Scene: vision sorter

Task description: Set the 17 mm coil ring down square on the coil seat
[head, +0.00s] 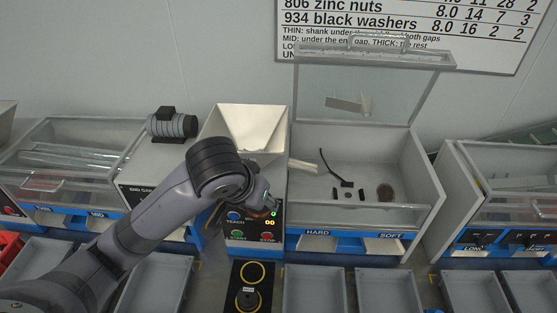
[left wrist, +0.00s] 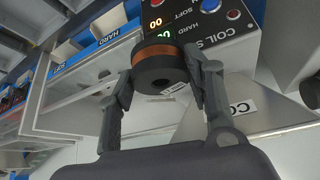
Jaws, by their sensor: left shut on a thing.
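My left gripper (left wrist: 162,76) is shut on the coil ring (left wrist: 157,64), a short black ring with a copper-brown band and a dark central hole. The ring's face is turned toward the wrist camera, and a finger lies on each side. In the head view my left gripper (head: 266,203) is small and dark in front of the control panel (head: 242,228); the ring cannot be made out there. The panel, with lettering starting "COIL S", also shows behind the ring in the left wrist view (left wrist: 238,45). I cannot pick out the coil seat with certainty. My right gripper is not in view.
To the right is an open-lidded bin (head: 410,195) holding dark parts. Grey trays (head: 314,290) line the front.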

